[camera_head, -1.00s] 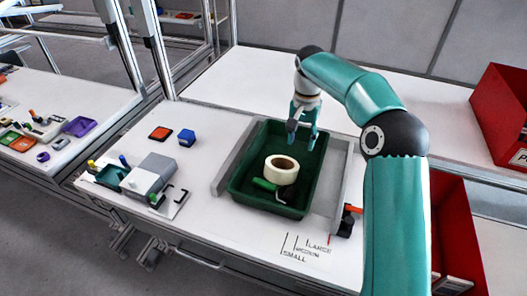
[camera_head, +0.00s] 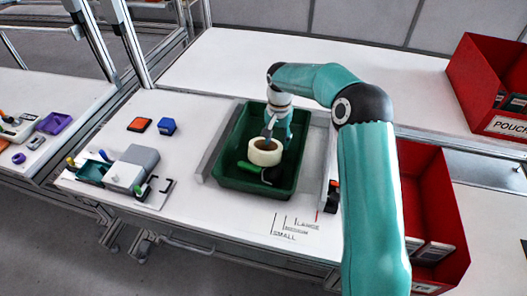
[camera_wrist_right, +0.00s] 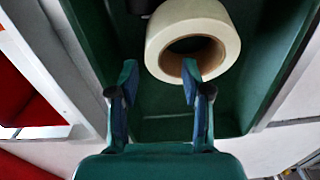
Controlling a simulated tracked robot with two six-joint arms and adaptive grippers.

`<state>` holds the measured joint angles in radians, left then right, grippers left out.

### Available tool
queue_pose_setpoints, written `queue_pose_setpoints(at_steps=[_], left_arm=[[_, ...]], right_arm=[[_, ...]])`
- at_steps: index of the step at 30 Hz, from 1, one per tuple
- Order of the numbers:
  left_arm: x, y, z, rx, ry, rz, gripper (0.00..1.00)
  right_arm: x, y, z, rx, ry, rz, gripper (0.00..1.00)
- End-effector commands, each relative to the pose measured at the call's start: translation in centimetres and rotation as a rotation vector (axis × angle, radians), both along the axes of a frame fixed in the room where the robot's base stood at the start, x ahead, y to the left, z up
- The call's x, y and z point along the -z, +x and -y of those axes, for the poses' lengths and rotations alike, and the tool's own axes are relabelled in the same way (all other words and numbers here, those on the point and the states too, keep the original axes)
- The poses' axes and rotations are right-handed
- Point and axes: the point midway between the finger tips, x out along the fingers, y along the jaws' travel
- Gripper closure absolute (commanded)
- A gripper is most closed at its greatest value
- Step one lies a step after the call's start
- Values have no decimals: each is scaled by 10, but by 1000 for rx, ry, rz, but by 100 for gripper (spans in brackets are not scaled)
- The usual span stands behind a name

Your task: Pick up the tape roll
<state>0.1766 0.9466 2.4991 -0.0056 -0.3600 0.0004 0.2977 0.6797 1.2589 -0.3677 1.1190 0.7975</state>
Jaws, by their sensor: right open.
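The cream tape roll (camera_head: 265,152) lies in the green tray (camera_head: 229,178), with its hole facing up. It also shows in the right wrist view (camera_wrist_right: 158,50), just beyond my fingertips. My right gripper (camera_head: 272,128) is over the tray at the far side of the roll, and it partly overlaps the roll in the head view. In the right wrist view my right gripper (camera_wrist_right: 160,75) is open and empty, and one fingertip overlaps the roll's near rim. I cannot tell whether it touches. My left gripper is not in view.
A green-handled tool with a black end (camera_head: 262,171) lies in the tray against the roll. A blue block (camera_head: 168,127) and an orange-and-black square (camera_head: 139,125) are on the table at left. Red bins (camera_head: 432,210) stand at right.

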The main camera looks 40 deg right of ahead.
Motion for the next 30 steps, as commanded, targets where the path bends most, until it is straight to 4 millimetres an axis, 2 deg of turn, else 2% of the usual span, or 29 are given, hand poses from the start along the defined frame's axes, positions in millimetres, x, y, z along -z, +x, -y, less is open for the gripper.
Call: queue_pose_setpoints(at_steps=[10, 19, 20, 28, 30], left_arm=[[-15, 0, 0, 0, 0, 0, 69], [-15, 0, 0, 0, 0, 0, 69], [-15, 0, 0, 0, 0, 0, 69], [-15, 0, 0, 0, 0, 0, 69], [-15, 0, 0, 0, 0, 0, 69]], right_arm=[[42, -8, 3, 1, 2, -5, 52], [50, -8, 3, 2, 0, -1, 52], [49, -8, 3, 2, 0, -1, 54], [49, -7, 3, 1, 0, -1, 99], [49, -7, 3, 1, 0, -1, 100]])
